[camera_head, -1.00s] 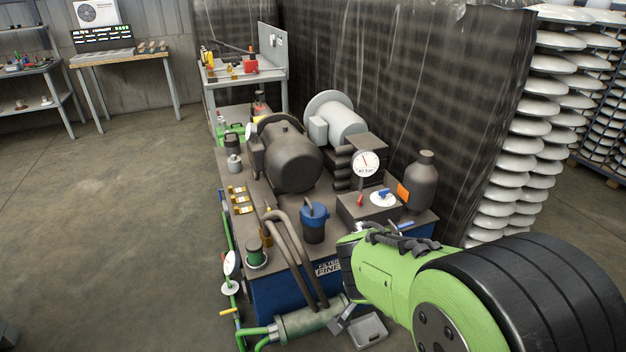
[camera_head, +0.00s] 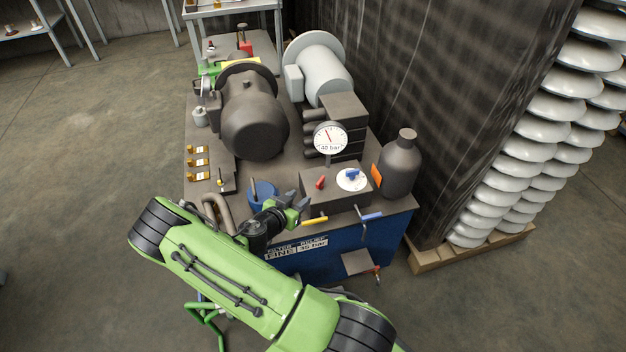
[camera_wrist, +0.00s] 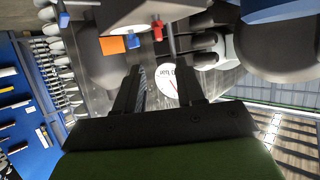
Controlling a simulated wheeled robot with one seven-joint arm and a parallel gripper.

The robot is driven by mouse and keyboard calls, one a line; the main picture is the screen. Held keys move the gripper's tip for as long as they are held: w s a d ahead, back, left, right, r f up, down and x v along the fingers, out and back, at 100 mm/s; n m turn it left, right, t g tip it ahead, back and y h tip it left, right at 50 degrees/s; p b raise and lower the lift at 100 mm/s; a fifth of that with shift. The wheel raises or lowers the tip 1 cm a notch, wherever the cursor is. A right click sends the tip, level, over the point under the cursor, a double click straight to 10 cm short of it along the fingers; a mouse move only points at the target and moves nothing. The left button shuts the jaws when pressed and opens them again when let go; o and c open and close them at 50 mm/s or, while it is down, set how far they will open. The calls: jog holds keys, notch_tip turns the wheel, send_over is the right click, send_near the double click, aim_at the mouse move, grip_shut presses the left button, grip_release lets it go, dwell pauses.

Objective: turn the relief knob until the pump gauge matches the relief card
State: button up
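The pump gauge (camera_head: 330,138) has a white face with a red needle and "40 bar" below; it also shows between my fingers in the wrist view (camera_wrist: 167,76). The relief card (camera_head: 313,243) on the blue front reads "35 bar". A blue knob (camera_head: 352,175) sits on a white dial on top of the grey block; it looks like the relief knob. It appears near the top of the wrist view (camera_wrist: 133,41). My gripper (camera_head: 299,201) is open and empty, left of the block and apart from the knob. Its two fingers are spread in the wrist view.
A red knob (camera_head: 320,182) is left of the dial. Yellow (camera_head: 314,220) and blue (camera_head: 372,216) handles stick out in front. A grey bottle (camera_head: 399,165) stands at right, a blue canister (camera_head: 262,194) at left. Motors stand behind; insulator stacks (camera_head: 545,130) are further right.

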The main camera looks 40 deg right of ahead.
aim_at(317, 184)
jog(key=b+x, duration=0.2)
jog(key=x, duration=1.1)
jog(key=shift+s+f, duration=0.1)
grip_shut()
